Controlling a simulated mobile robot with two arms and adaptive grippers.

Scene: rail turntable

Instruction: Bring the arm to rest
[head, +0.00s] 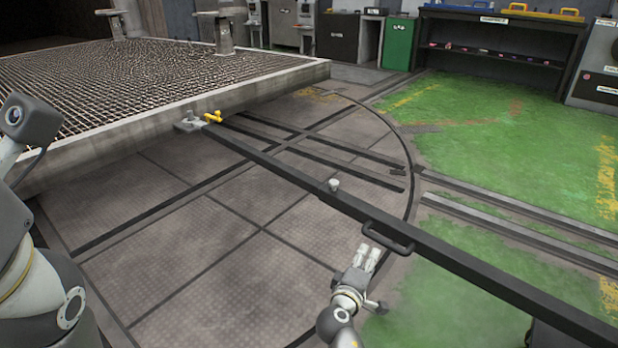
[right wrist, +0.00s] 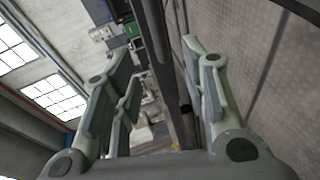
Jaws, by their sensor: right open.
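My right gripper (head: 368,256) is open in the lower middle of the head view, just in front of the handle (head: 388,236) on a long dark bar (head: 290,175). Nothing shows held in it. In the right wrist view the two fingers of the right gripper (right wrist: 165,95) stand apart, with the dark bar (right wrist: 157,50) in the gap beyond them. My left arm (head: 35,275) shows at the left edge of the head view; its gripper is not visible.
The bar runs above the round turntable floor (head: 215,285) from a grey bracket with a yellow lever (head: 213,117) towards the lower right. A raised grated deck (head: 170,75) fills the upper left. A green cabinet (head: 398,45) and a dark workbench (head: 500,40) stand at the back. The green floor (head: 480,110) is largely open.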

